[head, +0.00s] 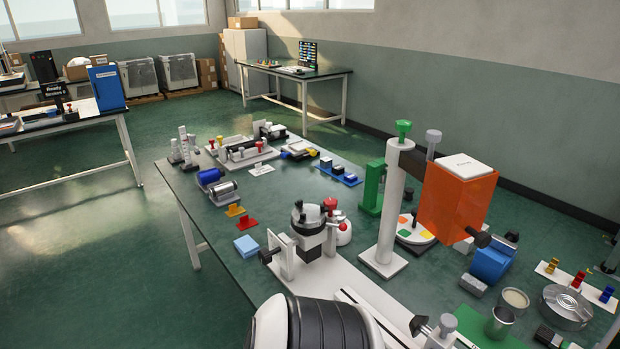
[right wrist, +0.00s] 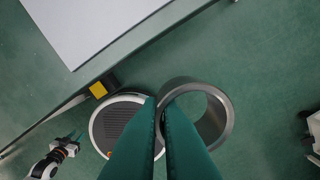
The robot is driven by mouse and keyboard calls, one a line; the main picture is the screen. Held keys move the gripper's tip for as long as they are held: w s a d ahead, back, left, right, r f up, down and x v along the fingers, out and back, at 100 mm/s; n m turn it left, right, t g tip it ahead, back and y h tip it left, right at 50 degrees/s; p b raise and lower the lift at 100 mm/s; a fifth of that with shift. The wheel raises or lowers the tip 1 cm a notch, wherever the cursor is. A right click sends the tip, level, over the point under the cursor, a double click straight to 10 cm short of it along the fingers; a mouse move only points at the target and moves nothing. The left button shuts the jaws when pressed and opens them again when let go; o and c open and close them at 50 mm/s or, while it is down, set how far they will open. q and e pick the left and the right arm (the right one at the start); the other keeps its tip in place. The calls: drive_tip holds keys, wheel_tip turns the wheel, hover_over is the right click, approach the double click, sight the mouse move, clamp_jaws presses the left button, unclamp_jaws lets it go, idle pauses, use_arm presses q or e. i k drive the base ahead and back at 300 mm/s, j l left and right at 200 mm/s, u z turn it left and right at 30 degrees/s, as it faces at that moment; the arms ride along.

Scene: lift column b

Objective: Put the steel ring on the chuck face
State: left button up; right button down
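The steel ring (right wrist: 226,116) is a wide, thick-walled grey ring in the right wrist view. My right gripper (right wrist: 163,104) has its green fingers closed on the near left wall of the ring, which hangs over the floor. The head view does not show this gripper or the ring. A round silver disc with concentric rings (head: 566,304), which looks like the chuck face, lies at the right front of the bench, bare on top. My left gripper (right wrist: 74,136) shows small at the left of the right wrist view; its fingers look apart and empty.
The green bench (head: 222,273) is crowded. A white post (head: 389,205) carries an orange box (head: 457,196) left of and behind the disc. A small cup (head: 499,322), a beige round dish (head: 514,299) and a blue block (head: 490,264) stand near the disc.

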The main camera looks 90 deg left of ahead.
sight(309, 212)
drive_tip(key=k+j+u, duration=0.25)
drive_tip(key=j, duration=0.4)
drive_tip(key=k+j+u, duration=0.1)
drive_tip(key=k+j, duration=0.15)
drive_tip(key=k+j+u, duration=0.1)
drive_tip(key=j, duration=0.35)
drive_tip(key=k+j+u, duration=0.15)
drive_tip(key=j, duration=0.25)
drive_tip(key=k, duration=0.05)
